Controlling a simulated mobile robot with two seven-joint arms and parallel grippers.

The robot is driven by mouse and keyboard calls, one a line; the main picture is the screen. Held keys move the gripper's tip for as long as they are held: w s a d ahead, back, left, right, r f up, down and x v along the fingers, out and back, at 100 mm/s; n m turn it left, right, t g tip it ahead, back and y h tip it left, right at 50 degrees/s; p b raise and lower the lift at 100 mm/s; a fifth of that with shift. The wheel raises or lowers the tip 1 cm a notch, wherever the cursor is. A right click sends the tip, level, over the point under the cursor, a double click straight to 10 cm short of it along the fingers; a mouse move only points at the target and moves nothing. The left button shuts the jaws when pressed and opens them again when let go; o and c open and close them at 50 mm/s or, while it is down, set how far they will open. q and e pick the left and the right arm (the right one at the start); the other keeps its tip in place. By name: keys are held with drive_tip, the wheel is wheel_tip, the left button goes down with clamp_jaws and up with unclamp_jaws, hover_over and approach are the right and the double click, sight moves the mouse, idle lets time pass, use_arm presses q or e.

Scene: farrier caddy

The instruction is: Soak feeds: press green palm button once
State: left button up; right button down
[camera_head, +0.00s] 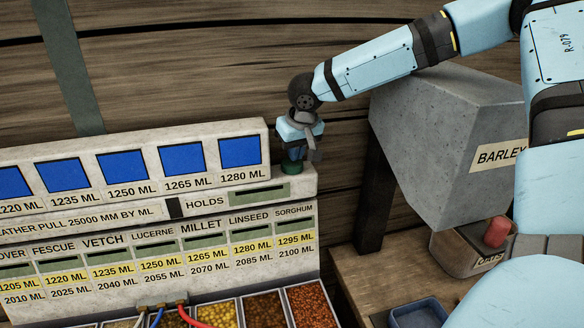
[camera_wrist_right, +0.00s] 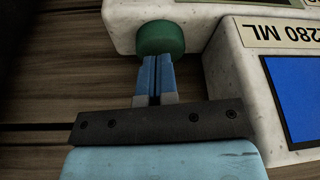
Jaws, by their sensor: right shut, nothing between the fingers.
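The green palm button (camera_head: 291,167) sits on top of the pale speckled panel (camera_head: 150,292), at its right end. In the right wrist view the button (camera_wrist_right: 160,38) is a round green cap against the panel's edge. My right gripper (camera_head: 298,157) is above the button, pointing down, its fingers together and empty. In the wrist view the blue fingertips (camera_wrist_right: 155,62) reach the button's near edge; whether they touch it or stop just short I cannot tell. My left gripper is not in view.
Blue screens (camera_head: 240,152) with ML labels stand just left of the button. A grey hopper marked BARLEY (camera_head: 440,140) hangs to the right, above an OATS bin (camera_head: 461,258). Grain compartments (camera_head: 308,306) and coloured cables (camera_head: 190,314) lie below the panel.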

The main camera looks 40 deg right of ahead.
sight(294, 167)
drive_tip(key=shift+f+b, duration=0.35)
drive_tip(key=shift+f, duration=0.25)
drive_tip(key=shift+s+a+f+b, duration=0.15)
drive_tip(key=shift+a+f+b, duration=0.1)
drive_tip(key=shift+f+b, duration=0.3)
drive_tip(key=shift+s+a+f+b, duration=0.15)
drive_tip(key=shift+a+f+b, duration=0.15)
drive_tip(key=shift+f, duration=0.35)
drive_tip(key=shift+w+r+p, duration=0.1)
drive_tip(key=shift+r+p, duration=0.5)
drive_tip(key=shift+r, duration=0.1)
drive_tip(key=r+p, duration=0.1)
drive_tip(key=d+r+p, duration=0.1)
drive_tip(key=r, duration=0.1)
drive_tip(key=r+p, duration=0.1)
drive_tip(key=shift+d+r+p, duration=0.2)
drive_tip(key=shift+d+p, duration=0.1)
drive_tip(key=shift+p, duration=0.1)
drive_tip(key=shift+w+a+r, duration=0.1)
drive_tip(key=shift+a+r, duration=0.1)
drive_tip(key=shift+r, duration=0.05)
drive_tip(key=shift+a, duration=0.1)
drive_tip(key=shift+w, duration=0.1)
